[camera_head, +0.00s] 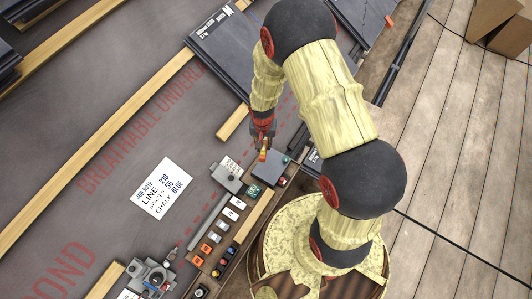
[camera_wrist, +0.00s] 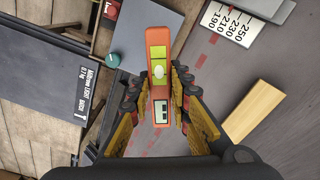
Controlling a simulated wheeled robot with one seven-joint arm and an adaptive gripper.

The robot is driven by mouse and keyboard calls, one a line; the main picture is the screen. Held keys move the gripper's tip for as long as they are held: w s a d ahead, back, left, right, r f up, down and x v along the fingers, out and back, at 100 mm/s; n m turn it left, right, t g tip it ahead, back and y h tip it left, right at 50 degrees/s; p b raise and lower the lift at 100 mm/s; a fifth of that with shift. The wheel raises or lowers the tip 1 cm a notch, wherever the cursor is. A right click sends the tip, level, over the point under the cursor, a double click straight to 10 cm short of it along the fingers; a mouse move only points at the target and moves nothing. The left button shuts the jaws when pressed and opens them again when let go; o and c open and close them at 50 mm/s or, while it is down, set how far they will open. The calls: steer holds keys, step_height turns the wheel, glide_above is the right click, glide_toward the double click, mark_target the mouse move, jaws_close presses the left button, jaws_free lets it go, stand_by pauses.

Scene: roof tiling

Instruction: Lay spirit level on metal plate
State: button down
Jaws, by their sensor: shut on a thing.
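The spirit level (camera_wrist: 158,52) is a small orange bar with a yellow-green vial in the wrist view; it also shows small in the head view (camera_head: 263,155). My gripper (camera_wrist: 158,88) is shut on it, with a finger on each side; in the head view my gripper (camera_head: 263,137) points down. The metal plate (camera_wrist: 134,38) is a flat blue-grey square beyond the level's far end; in the head view the plate (camera_head: 273,170) lies just below my gripper. The level's end overlaps the plate in view; I cannot tell whether they touch.
A grey gauge block with numbers (camera_wrist: 232,22) and a teal knob (camera_wrist: 113,60) sit near the plate. A row of small coloured items (camera_head: 222,228) runs along the wooden rail. A white job note (camera_head: 162,188) lies on the underlay. Dark slates (camera_head: 215,50) are stacked behind.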

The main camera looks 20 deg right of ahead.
mark_target(267, 163)
steer(key=f+m+b, duration=0.1)
steer(key=s+f+m+b, duration=0.1)
steer(key=m, duration=0.1)
steer(key=s+f+m+b, duration=0.1)
steer(key=f+m, duration=0.1)
steer(key=shift+s+b, duration=0.25)
steer(key=shift+b, duration=0.1)
steer(key=shift+f+b, duration=2.35)
steer(key=shift+f, duration=0.8)
steer(key=shift+d+f, duration=0.1)
steer(key=shift+f, duration=0.05)
steer(key=c, duration=1.6)
jaws_free()
steer(key=shift+r+p, duration=2.3)
steer(key=shift+r, duration=1.2)
